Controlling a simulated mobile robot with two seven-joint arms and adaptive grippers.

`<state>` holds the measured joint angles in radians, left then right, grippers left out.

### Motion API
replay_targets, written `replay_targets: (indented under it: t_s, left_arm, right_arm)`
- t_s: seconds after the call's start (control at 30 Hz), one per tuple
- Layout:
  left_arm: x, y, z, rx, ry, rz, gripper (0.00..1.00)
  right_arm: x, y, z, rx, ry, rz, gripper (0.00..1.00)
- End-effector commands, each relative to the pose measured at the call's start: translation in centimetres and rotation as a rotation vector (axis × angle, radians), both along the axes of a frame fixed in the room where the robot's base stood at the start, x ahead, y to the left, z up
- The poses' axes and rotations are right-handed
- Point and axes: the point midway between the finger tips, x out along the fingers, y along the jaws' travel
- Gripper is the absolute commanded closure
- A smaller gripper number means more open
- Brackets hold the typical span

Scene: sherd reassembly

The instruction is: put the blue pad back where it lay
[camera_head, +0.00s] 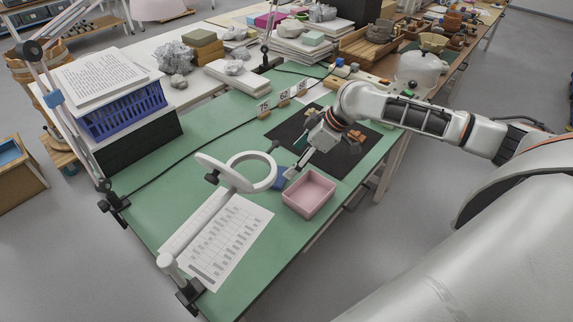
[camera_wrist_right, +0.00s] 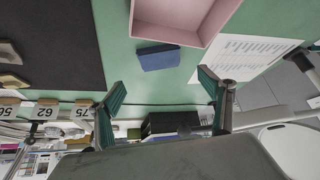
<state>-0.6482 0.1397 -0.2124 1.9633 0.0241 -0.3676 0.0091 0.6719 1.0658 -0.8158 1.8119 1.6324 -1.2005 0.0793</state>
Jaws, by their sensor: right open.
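The blue pad (camera_head: 280,179) lies on the green table top beside the pink tray (camera_head: 309,194), partly hidden by my gripper finger and near the magnifier ring. In the right wrist view the blue pad (camera_wrist_right: 158,57) is just beyond the fingertips, close to the pink tray's (camera_wrist_right: 190,38) edge. My right gripper (camera_head: 293,172) is over the pad's side of the tray. In the wrist view its two fingers (camera_wrist_right: 161,84) are wide apart with nothing between them. Whether a finger touches the pad cannot be told. My left gripper is not in view.
A white ring magnifier (camera_head: 250,158) on an arm stands left of the pad, over a printed sheet (camera_head: 228,238). A black mat (camera_head: 345,160) with sherds lies behind the tray, with number cards (camera_head: 264,108) at its far edge. Green table is clear at left.

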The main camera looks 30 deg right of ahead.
Motion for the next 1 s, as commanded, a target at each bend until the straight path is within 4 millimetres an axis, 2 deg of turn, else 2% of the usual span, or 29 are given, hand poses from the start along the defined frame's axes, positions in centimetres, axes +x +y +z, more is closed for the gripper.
replay_targets:
  t_s: [0.1, 0.3, 1.0]
  left_arm:
    - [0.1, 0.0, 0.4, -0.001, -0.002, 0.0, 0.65]
    - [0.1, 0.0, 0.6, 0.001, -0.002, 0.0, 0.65]
    - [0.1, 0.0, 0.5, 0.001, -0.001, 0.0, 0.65]
  right_arm:
    - [-0.7, -0.8, 1.6, -0.002, -0.001, 0.0, 0.2]
    - [-1.2, -1.3, 2.7, 0.0, 0.0, -0.001, 0.2]
    - [-1.3, -1.3, 2.8, 0.001, 0.001, 0.0, 0.2]
